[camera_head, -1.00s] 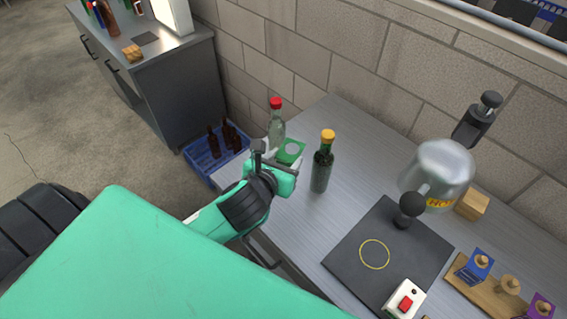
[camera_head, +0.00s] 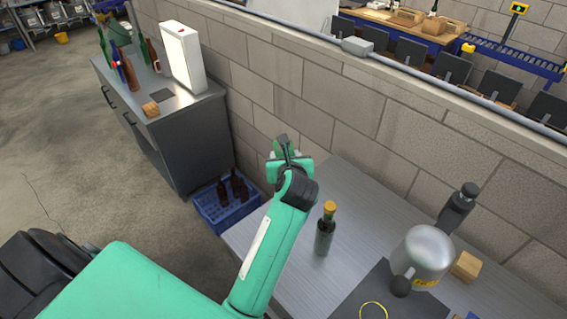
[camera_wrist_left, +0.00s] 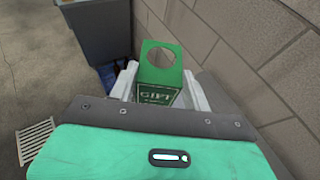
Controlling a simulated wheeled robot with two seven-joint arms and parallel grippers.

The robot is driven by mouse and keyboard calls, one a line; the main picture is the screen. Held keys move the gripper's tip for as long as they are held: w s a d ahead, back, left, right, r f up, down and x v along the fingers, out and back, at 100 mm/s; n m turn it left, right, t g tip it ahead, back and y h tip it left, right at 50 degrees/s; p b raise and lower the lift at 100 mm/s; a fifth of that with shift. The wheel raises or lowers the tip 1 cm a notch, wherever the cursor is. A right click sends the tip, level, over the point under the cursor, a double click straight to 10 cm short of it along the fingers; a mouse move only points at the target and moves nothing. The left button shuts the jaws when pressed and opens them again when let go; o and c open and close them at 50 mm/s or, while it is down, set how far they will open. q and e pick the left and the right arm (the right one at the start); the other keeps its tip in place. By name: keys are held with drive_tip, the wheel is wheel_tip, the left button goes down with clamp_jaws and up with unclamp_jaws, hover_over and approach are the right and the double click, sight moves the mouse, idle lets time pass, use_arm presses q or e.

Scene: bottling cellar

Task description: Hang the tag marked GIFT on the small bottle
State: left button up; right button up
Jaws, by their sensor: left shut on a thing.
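My left gripper (camera_head: 284,151) is raised above the back left end of the steel table. It is shut on a green tag (camera_wrist_left: 157,82) marked GIFT, which stands up between the fingers in the wrist view, its round hole uppermost and clear. A dark green bottle with a yellow cap (camera_head: 324,232) stands upright on the table, to the right of my left arm and apart from it. The clear bottle with a red cap, seen earlier, does not show now; my arm covers that part of the table. My right gripper is not in view.
A blue crate (camera_head: 211,214) with brown bottles stands on the floor left of the table (camera_head: 347,198). A block wall runs behind. A silver vessel (camera_head: 424,256), a wooden block (camera_head: 466,266) and a dark mat (camera_head: 347,307) are at the right. A grey cabinet (camera_head: 187,139) stands at the left.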

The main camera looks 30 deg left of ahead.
use_arm(q)
drive_tip(key=shift+w+r, duration=0.2)
drive_tip(key=shift+a+f, duration=0.1)
drive_tip(key=shift+f, duration=0.3)
wheel_tip(320, 180, down, 7)
drive_tip(key=b, duration=0.6)
drive_tip(key=shift+f, duration=0.15)
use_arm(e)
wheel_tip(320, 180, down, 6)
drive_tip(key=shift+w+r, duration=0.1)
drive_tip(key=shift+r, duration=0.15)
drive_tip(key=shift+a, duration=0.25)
use_arm(q)
drive_tip(key=shift+f, duration=0.25)
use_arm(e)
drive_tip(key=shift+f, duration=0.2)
use_arm(q)
drive_tip(key=shift+f+b, duration=0.3)
drive_tip(key=shift+b, duration=0.15)
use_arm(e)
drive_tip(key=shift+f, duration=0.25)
use_arm(q)
drive_tip(key=shift+f, duration=0.1)
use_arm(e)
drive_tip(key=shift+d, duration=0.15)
